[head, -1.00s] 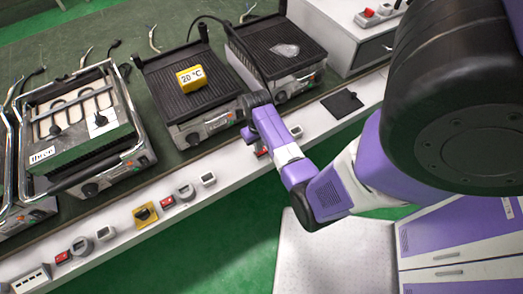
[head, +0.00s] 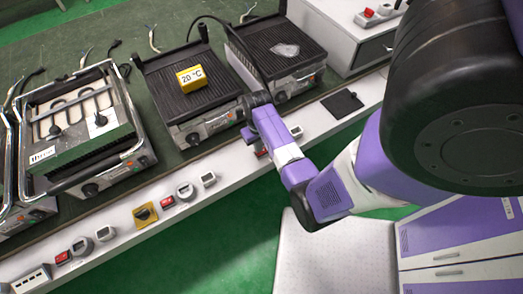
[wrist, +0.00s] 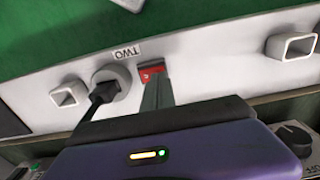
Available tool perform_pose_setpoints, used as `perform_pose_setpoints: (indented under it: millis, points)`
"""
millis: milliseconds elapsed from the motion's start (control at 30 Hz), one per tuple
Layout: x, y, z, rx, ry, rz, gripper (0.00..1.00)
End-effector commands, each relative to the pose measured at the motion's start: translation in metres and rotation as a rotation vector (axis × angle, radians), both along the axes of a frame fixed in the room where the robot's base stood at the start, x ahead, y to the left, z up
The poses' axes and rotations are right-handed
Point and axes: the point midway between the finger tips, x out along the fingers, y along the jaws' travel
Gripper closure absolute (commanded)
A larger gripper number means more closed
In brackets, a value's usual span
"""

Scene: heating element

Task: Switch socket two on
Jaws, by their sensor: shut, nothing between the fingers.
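In the wrist view, the label reading TWO (wrist: 126,52) appears upside down on the white rail. Beside it is the red switch (wrist: 153,72), and next to that a round grey socket (wrist: 112,80) with a black plug (wrist: 101,93) in it. My gripper (wrist: 156,90) is shut and empty, its fingertips right at the red switch and overlapping its lower part. I cannot tell whether they touch, or which way the switch is set. In the head view, a bit of the red switch (head: 261,153) shows beside my purple hand; the fingertips are hidden.
A grill with a yellow 20 °C block (head: 190,79) stands behind the rail, another grill (head: 285,50) right of it. A heater labelled three (head: 80,125) is at left. A yellow knob switch (head: 145,214) and further red switches (head: 168,202) line the rail. A black pad (head: 342,103) lies right.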

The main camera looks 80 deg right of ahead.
Motion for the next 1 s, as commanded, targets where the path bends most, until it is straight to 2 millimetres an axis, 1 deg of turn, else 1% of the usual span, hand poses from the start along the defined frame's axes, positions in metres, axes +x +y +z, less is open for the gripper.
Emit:
perform_pose_setpoints:
  millis: [467,1000]
  points:
    - [0.0000,0.0000,-0.0003,0.000,0.000,0.000,1.00]
    - [0.0001,-0.0001,-0.0072,0.000,0.000,0.000,1.00]
